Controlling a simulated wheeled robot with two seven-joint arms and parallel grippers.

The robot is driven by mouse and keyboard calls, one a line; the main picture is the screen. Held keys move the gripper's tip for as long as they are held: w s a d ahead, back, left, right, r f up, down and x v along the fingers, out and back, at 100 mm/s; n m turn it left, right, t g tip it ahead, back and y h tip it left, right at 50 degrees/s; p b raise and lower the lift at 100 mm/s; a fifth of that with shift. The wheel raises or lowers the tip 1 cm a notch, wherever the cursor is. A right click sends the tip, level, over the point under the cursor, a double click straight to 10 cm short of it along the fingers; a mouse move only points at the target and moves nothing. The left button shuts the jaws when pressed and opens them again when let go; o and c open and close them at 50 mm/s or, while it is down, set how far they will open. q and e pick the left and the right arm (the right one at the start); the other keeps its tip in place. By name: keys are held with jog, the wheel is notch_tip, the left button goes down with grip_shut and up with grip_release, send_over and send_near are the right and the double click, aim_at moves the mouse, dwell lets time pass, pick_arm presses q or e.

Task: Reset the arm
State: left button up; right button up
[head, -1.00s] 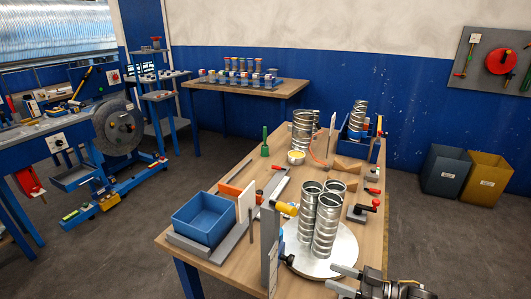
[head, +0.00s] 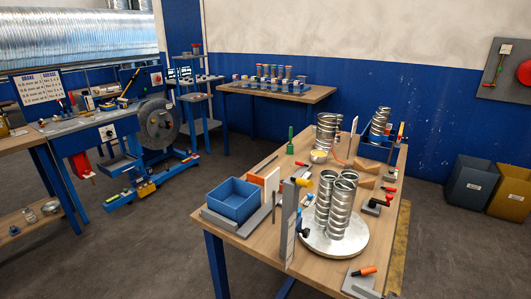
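Neither of my grippers is in view, and no part of my arms shows. The wooden workbench (head: 262,236) stands in front of me. On its near part, several spiral metal ducts (head: 340,205) stand upright in a cluster on a round light plate (head: 318,243). More metal ducts stand at the bench's far end (head: 327,131).
A blue bin (head: 234,200) sits on the bench's left side beside a tall grey upright (head: 289,225). An orange-handled clamp (head: 362,276) is at the near right corner. A dark bin (head: 469,183) and a yellow bin stand by the wall.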

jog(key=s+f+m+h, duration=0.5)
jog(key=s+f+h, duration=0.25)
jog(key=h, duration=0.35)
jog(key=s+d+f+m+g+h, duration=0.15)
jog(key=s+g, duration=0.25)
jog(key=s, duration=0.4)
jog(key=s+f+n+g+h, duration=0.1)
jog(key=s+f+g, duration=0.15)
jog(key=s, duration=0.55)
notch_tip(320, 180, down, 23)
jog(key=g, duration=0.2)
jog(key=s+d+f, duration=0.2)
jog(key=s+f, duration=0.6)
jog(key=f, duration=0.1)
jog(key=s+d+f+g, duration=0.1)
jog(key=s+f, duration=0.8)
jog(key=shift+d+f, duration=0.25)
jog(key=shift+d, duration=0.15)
